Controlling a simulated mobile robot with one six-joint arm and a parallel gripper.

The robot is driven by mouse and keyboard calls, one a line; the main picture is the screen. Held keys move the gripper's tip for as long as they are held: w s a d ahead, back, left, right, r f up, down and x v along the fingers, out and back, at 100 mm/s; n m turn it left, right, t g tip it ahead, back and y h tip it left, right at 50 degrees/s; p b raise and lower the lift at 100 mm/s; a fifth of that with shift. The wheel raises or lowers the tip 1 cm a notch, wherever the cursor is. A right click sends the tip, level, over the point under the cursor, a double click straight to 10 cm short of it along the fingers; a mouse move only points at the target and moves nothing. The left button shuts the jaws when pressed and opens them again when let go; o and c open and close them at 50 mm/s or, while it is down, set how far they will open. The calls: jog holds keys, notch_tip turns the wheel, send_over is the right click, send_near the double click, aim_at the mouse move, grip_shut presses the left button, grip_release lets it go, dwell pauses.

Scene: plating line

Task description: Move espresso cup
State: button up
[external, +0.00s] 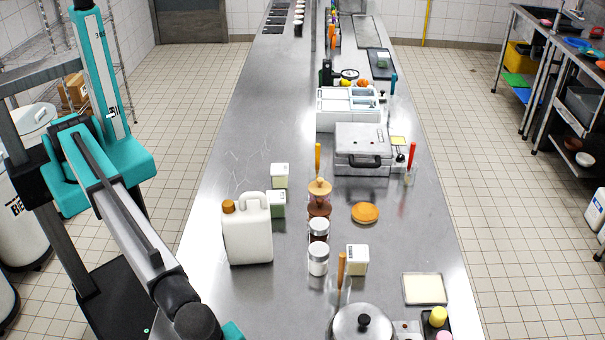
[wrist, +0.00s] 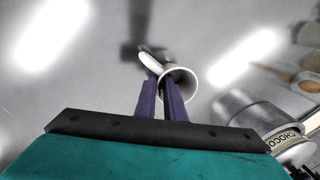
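The espresso cup (wrist: 190,86) is white and shows in the wrist view just beyond my fingertips, its round mouth facing the camera and its handle (wrist: 149,63) to the upper left. My gripper (wrist: 161,88) has two purple fingers close together at the cup. The right finger overlaps the cup's mouth, and the fingers appear closed on its wall near the handle. The exact contact is hard to see. A blurred dark shadow lies on the steel beyond the cup. In the external view the cup and my fingertips are out of frame below the bottom edge.
A metal tin marked CHOCO (wrist: 285,140) stands right of my gripper in the wrist view. On the steel counter (external: 225,165) are a white jug (external: 248,236), jars (external: 318,259), a lidded pot (external: 363,324) and a grey press (external: 362,148).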

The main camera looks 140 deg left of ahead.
jog(key=shift+s+a, duration=0.15)
grip_shut()
jog(key=shift+s+a+p, duration=0.6)
jog(key=shift+s+a, duration=6.3)
jog(key=shift+a, duration=0.1)
jog(key=o, duration=0.7)
grip_release()
jog(key=shift+o, duration=0.2)
jog(key=shift+r, duration=0.2)
notch_tip(320, 180, up, 13)
jog(key=d+b, duration=0.2)
jog(key=b, duration=0.1)
jog(key=shift+r+b, duration=0.15)
jog(key=shift+b, duration=0.25)
